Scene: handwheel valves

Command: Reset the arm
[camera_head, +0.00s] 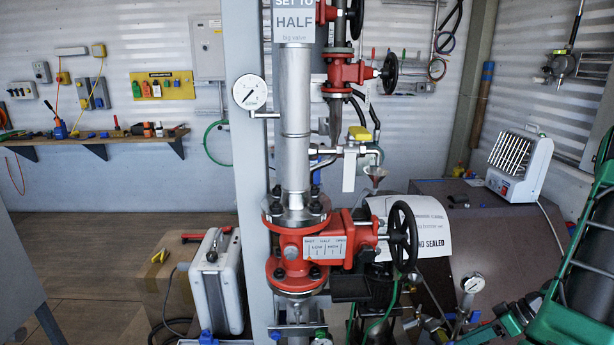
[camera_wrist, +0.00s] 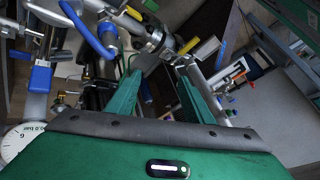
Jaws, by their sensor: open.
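My green arm (camera_head: 572,310) reaches in from the right edge of the head view, low and to the right of the big red valve (camera_head: 300,245). In the wrist view my gripper (camera_wrist: 160,90) is open, its two green fingers apart with nothing held between them. The black handwheel (camera_head: 403,237) stands on the right side of the big valve, clear of my arm. A position scale (camera_head: 326,248) is on the valve body; its pointer is too small to read. A sign (camera_head: 293,25) above reads "SET TO HALF, big valve".
A smaller red valve (camera_head: 347,72) with its own handwheel (camera_head: 389,73) is higher up. A pressure gauge (camera_head: 250,92) sits left of the pipe. A white heater-like box (camera_head: 519,165) stands on a brown housing near my arm. Pipes and a blue lever (camera_wrist: 88,30) crowd the wrist view.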

